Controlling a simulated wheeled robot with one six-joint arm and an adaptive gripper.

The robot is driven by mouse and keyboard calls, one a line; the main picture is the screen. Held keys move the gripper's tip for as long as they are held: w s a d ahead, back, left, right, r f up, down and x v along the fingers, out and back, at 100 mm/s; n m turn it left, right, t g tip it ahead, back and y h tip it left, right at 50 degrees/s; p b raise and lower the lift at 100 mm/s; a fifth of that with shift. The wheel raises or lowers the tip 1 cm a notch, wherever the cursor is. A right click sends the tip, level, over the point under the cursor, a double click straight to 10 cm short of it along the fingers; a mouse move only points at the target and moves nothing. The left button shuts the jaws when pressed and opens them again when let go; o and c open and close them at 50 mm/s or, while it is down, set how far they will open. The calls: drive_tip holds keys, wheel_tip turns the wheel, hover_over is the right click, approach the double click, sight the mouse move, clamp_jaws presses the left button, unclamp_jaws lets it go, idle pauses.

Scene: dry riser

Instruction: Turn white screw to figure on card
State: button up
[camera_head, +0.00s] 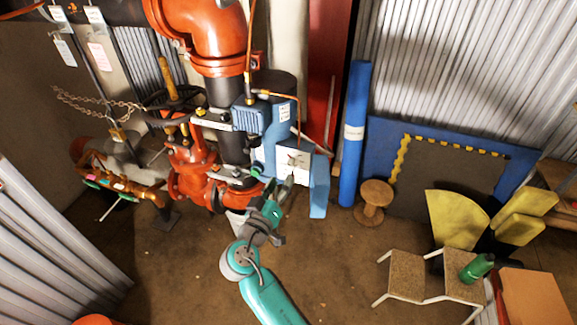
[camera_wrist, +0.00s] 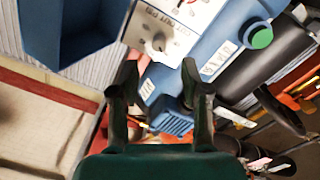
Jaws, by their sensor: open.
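A white panel (camera_head: 297,161) sits on the front of a blue control box (camera_head: 318,190) beside the dark riser pipe. In the wrist view the panel (camera_wrist: 185,18) carries printing that seems to read "cut in" and "cut out" psi. A small pale round screw or knob (camera_wrist: 158,42) stands on its lower part. My gripper (camera_wrist: 160,76) is open and empty, its fingertips apart and short of the panel, with the screw in line between them. In the head view my gripper (camera_head: 284,184) is close in front of the panel. Several hanging cards (camera_head: 101,56) show at upper left; their writing is unreadable.
A green button (camera_wrist: 261,38) is on the blue housing. Red valves and pipes (camera_head: 190,165) crowd the left of the box. A blue tube (camera_head: 354,130), a wooden spool (camera_head: 374,196) and stools (camera_head: 405,275) stand to the right. The floor in front is mostly clear.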

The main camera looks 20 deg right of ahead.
sight(290, 166)
drive_tip(key=x, duration=0.7)
clamp_jaws()
